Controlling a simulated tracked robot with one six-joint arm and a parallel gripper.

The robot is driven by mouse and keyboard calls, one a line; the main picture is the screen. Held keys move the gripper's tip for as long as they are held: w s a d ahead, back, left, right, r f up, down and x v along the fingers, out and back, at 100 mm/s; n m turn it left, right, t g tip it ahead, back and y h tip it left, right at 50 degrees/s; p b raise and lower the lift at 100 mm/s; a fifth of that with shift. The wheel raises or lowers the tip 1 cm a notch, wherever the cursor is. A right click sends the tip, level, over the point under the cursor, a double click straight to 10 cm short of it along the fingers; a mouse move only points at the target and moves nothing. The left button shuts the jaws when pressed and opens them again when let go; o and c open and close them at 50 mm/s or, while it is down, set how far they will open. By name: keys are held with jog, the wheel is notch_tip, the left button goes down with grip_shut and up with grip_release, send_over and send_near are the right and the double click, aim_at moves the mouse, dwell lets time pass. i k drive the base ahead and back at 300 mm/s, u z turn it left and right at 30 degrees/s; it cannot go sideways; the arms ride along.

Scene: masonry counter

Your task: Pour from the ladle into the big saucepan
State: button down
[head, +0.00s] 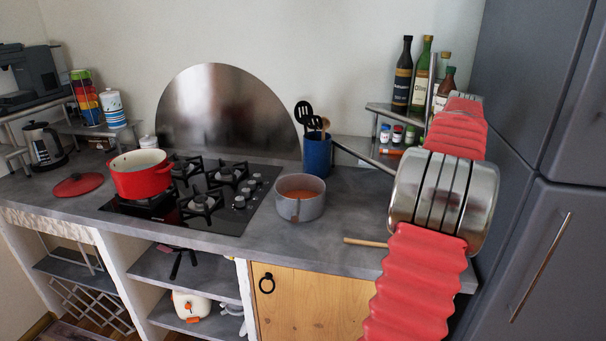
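A grey metal pan (311,207) stands upright on the counter right of the hob, with orange-brown contents and a brownish patch on its front. A larger red pot (141,182), pale inside, stands open on the left of the hob. I cannot tell for sure which is the big saucepan. No ladle bowl shows. A thin wooden stick or handle (365,243) juts out left from behind my arm near the counter's front; its other end is hidden and I cannot tell what it belongs to. My gripper is not in view; only red-sleeved arm links and a metal joint show.
A blue utensil holder (317,154) with black and wooden utensils stands behind the grey pan. Bottles (402,75) and spice jars (397,134) fill the corner shelves. A red lid (78,185) lies left of the red pot. Grey cabinets (540,190) bound the right side.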

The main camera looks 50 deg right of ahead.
aim_at(299, 204)
jog(key=z, duration=0.05)
jog(key=i, duration=0.95)
jog(key=u, duration=0.1)
